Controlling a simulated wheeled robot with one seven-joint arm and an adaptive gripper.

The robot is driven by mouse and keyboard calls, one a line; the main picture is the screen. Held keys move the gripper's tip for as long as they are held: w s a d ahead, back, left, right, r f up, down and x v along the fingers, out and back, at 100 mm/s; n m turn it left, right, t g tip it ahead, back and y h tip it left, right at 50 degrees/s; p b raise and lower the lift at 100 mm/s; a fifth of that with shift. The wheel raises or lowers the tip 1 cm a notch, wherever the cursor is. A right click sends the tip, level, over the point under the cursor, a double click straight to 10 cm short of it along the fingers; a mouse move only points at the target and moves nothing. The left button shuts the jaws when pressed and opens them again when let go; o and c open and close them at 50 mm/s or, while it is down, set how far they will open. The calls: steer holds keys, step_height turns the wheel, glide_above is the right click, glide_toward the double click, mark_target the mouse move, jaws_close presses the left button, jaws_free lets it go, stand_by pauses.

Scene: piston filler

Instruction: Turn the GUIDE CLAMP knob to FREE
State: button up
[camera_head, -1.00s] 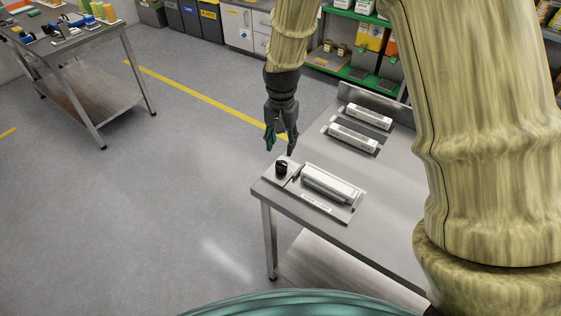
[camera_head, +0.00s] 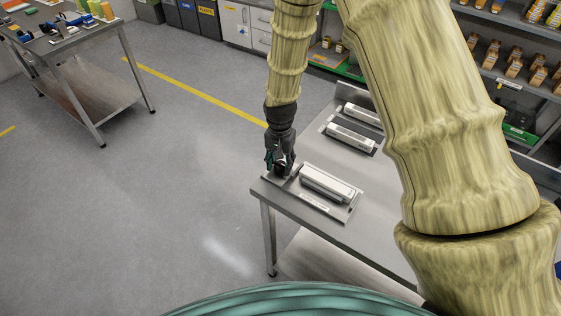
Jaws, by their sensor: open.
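The GUIDE CLAMP knob (camera_head: 280,170) is a small black knob at the near left corner of the steel table (camera_head: 355,232). My gripper (camera_head: 279,168) points down over it, open, with its fingers at the knob's height and seemingly around it. The fingers hide most of the knob, and I cannot tell if they touch it. The knob's marks and its setting are too small or hidden to read. A pale guide unit (camera_head: 327,183) lies on a plate right of the knob, with a white label (camera_head: 314,202) on its near edge.
Two more pale units lie farther back on the table, one here (camera_head: 351,137). A cart (camera_head: 85,75) with several items stands at the far left. Shelves with goods (camera_head: 515,65) stand at the back right. The floor left of the table is clear.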

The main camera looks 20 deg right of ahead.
steer(key=c, duration=0.7)
steer(key=shift+c, duration=0.2)
